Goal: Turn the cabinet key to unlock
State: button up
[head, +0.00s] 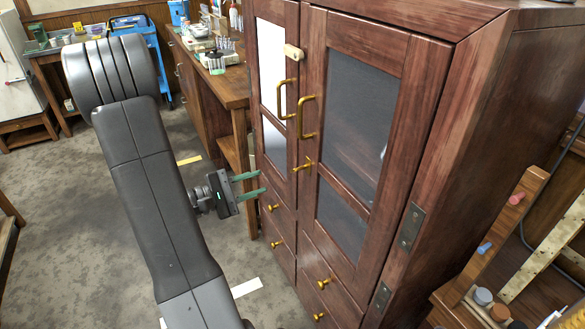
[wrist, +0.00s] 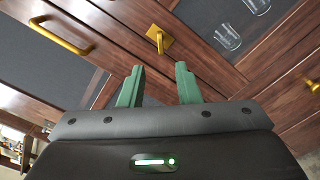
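The wooden cabinet (head: 445,40) has two glass-paned doors with brass handles. The brass cabinet key (head: 303,165) sits on the front of the doors below the handles; in the wrist view the key (wrist: 159,38) stands out from a square brass plate on the wood. My gripper (head: 262,184) is in front of the cabinet, left of and slightly below the key. Its two green fingers are apart with nothing between them. In the wrist view the gripper (wrist: 158,75) points toward the key, which is beyond the fingertips and not touched.
Brass door handles (head: 308,118) are above the key, and drawer knobs (head: 323,284) are below. A workbench (head: 225,88) with small items stands behind on the left. A wooden rack (head: 500,235) is at right.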

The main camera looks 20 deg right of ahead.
aim_at(292, 171)
jog(key=d, duration=0.7)
jog(key=w+d, duration=0.1)
jog(key=d, duration=0.3)
jog(key=shift+d, duration=0.3)
grip_shut()
